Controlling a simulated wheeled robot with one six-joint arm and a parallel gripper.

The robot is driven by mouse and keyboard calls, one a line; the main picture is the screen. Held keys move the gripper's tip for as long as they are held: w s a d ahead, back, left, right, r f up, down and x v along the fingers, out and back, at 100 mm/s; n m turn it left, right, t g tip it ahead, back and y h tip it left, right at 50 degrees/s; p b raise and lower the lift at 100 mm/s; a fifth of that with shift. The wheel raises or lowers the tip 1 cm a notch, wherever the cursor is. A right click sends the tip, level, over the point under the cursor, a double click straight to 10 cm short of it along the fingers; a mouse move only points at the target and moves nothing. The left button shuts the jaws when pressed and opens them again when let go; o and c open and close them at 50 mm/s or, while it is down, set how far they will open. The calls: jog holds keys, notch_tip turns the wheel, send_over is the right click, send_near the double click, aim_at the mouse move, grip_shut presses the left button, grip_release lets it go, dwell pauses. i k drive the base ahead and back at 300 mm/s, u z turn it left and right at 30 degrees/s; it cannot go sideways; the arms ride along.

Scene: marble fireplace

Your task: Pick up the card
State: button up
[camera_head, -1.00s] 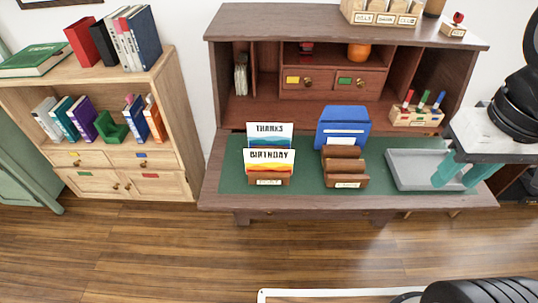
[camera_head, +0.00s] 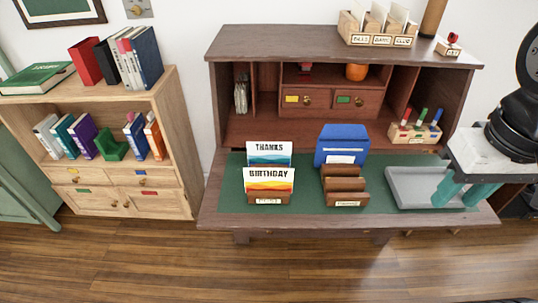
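A BIRTHDAY card (camera_head: 269,182) with coloured bands stands upright in a small wooden holder (camera_head: 268,201) at the left of the desk's green mat. A THANKS card (camera_head: 269,152) stands just behind it, its lower part hidden by the front card. My gripper (camera_head: 455,203) has two teal fingers spread apart with nothing between them. It is at the right end of the desk, over or in front of the grey tray, well to the right of both cards; its exact height is unclear.
A second wooden holder (camera_head: 344,187) with slots stands mid-desk, before a blue box (camera_head: 341,145) holding a white paper. The grey tray (camera_head: 403,187) looks empty. A pen holder (camera_head: 413,134) stands behind it. A bookcase (camera_head: 179,177) is at left. The floor in front is clear.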

aim_at(270, 152)
jog(key=z, duration=3.2)
jog(key=k, duration=1.75)
jog(key=u, duration=2.15)
jog(key=i, duration=0.5)
jog(key=z, duration=0.1)
